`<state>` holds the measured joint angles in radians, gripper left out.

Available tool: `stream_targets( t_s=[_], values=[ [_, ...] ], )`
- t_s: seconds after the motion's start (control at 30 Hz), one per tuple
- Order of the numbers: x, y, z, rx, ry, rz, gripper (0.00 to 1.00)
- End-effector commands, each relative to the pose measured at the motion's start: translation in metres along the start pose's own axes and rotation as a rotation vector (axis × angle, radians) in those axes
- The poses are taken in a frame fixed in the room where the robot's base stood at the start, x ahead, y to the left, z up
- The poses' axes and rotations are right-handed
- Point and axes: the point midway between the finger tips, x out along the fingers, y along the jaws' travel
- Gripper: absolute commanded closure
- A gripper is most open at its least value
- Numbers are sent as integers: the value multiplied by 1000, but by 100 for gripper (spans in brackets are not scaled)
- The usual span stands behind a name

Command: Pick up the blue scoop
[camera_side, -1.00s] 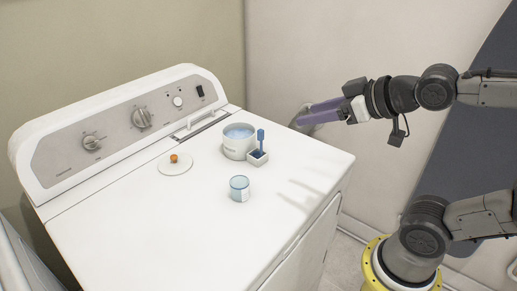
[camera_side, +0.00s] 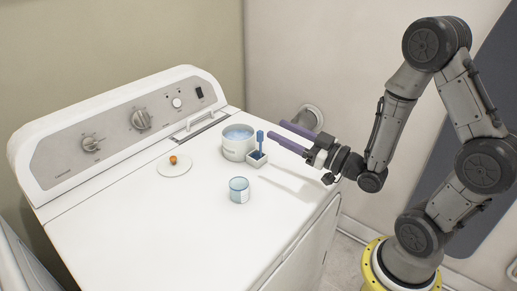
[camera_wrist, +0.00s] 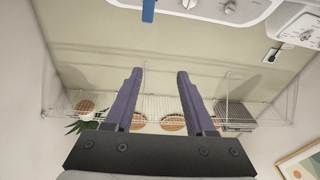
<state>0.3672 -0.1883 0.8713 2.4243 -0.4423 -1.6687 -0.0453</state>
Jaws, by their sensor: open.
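In the wrist view, part of the blue scoop (camera_wrist: 148,10) shows at the top edge, a little left of centre, beyond the fingertips. My gripper (camera_side: 276,129) is open and empty, just right of the scoop handle in the side view, with its purple fingers pointing left toward it. The open fingers (camera_wrist: 160,72) also show in the wrist view with nothing between them.
A white pot (camera_side: 238,149) of light blue contents stands beside the holder. The washer's control panel (camera_side: 130,130) rises behind. The washer's front top is clear.

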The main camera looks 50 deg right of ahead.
Motion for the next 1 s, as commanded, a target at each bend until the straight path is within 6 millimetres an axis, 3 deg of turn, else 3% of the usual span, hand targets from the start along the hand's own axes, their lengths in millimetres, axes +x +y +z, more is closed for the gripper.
stream_targets(
  t_s=[0.03,0.07,0.17,0.27,0.6,1.0],
  values=[
    [-9,6,25,29,-63,24,45],
    [-13,8,35,40,-91,36,45],
    [-19,16,51,59,-134,66,45],
    [-11,19,51,56,-134,72,45],
    [49,23,58,56,-132,71,45],
    [86,24,60,55,-130,71,45]
  ],
)
